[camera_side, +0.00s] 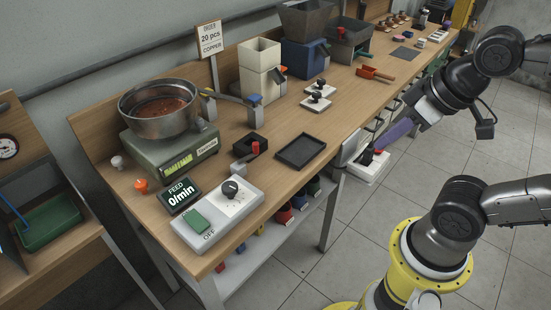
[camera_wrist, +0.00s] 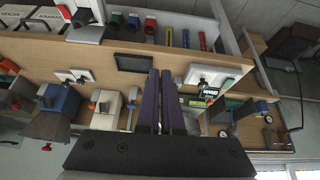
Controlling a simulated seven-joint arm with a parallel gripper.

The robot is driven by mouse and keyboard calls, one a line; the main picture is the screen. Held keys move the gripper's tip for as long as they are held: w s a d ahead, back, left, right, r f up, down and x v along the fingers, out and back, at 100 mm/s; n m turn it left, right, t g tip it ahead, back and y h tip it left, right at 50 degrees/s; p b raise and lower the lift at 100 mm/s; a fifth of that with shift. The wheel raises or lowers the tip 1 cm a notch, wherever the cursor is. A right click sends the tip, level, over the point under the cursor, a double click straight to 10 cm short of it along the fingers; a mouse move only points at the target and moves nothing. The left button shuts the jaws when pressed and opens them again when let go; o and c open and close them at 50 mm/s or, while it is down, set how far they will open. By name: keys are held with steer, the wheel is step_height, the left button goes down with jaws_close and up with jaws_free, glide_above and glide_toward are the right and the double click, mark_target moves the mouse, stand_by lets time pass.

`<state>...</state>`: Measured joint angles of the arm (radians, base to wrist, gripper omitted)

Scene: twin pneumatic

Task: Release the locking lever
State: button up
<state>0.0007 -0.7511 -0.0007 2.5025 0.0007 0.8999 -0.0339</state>
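My gripper (camera_side: 376,147) has long purple fingers pointing down-left, off the bench's front edge. In the wrist view its two fingers (camera_wrist: 160,72) lie close together with a narrow gap, and I see nothing between them. A small red lever (camera_side: 379,152) on a dark mount shows beside the fingertips in the side view, above a pale grey unit (camera_side: 366,170). A red part (camera_wrist: 64,12) beside a dark mount shows at the upper left of the wrist view. A second red-topped lever (camera_side: 256,148) stands by a black box on the bench. Which is the locking lever, I cannot tell.
The bench (camera_side: 225,167) holds a black tray (camera_side: 301,151), a control box (camera_side: 217,213) reading OFF, a scale (camera_side: 172,150) with a metal bowl (camera_side: 158,108), and several hoppers. A yellow-based robot arm (camera_side: 428,255) stands on the floor at the right. Tiled floor lies open.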

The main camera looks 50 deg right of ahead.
steer(key=o, duration=0.5)
steer(key=shift+s+m, duration=0.15)
steer(key=shift+m, duration=0.55)
steer(key=shift+c, duration=0.2)
steer(key=shift+o, duration=1.1)
steer(key=shift+m, duration=0.8)
steer(key=r, duration=0.1)
steer(key=w+r, duration=0.1)
steer(key=r, duration=0.1)
steer(key=w+r, duration=0.1)
steer(key=shift+r, duration=0.15)
steer(key=w+r+m, duration=0.1)
steer(key=w+r, duration=0.3)
steer(key=m+g, duration=0.3)
steer(key=g, duration=0.3)
glide_above(255, 143)
step_height(255, 143, down, 8)
steer(key=f, duration=0.1)
step_height(255, 143, down, 14)
steer(key=shift+s+r, duration=0.1)
steer(key=shift+r, duration=0.15)
jaws_close()
